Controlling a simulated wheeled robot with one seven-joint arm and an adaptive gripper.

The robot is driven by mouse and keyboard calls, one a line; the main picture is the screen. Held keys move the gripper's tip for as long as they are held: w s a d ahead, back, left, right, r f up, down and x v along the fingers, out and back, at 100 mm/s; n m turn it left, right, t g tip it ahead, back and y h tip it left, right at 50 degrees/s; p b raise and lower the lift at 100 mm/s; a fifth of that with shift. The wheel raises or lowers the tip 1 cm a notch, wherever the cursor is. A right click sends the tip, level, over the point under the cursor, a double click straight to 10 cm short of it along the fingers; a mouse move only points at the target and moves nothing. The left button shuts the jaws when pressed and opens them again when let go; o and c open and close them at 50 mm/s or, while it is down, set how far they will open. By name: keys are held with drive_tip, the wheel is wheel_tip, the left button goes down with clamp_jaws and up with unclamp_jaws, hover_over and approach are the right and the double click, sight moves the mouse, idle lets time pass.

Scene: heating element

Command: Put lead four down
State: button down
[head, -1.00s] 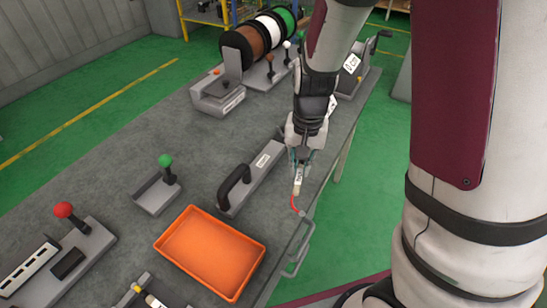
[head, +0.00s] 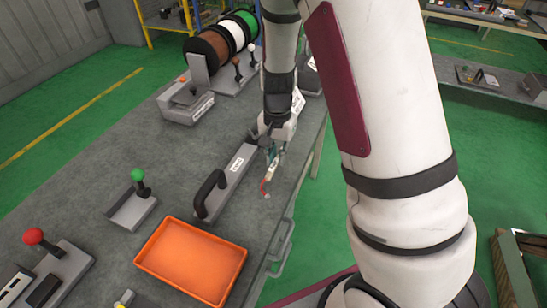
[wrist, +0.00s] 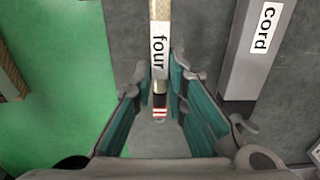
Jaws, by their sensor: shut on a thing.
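The lead labelled "four" (wrist: 159,55) is thin and pale, with a white label and a dark, red-and-white banded part. My gripper (wrist: 162,112) is shut on it, the teal-padded fingers on either side of the banded part. In the head view my gripper (head: 272,152) points down over the right edge area of the grey workbench (head: 110,185). The lead (head: 271,172) hangs below it, with a curved red end. I cannot tell whether that end touches the bench.
The block labelled "cord" (wrist: 257,45), with a black handle (head: 210,192) in the head view, is close left of the lead. An orange tray (head: 191,262) lies nearer. A green-knobbed fixture (head: 133,207) is farther left. Metal rails (head: 282,245) stick out from the bench edge.

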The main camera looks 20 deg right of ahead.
drive_tip(key=w, duration=0.2)
drive_tip(key=shift+w+d+f, duration=0.15)
drive_tip(key=shift+w+d, duration=0.1)
drive_tip(key=shift+w, duration=0.1)
drive_tip(key=shift+f, duration=1.7)
drive_tip(key=shift+f, duration=0.15)
drive_tip(key=c, duration=1.6)
unclamp_jaws()
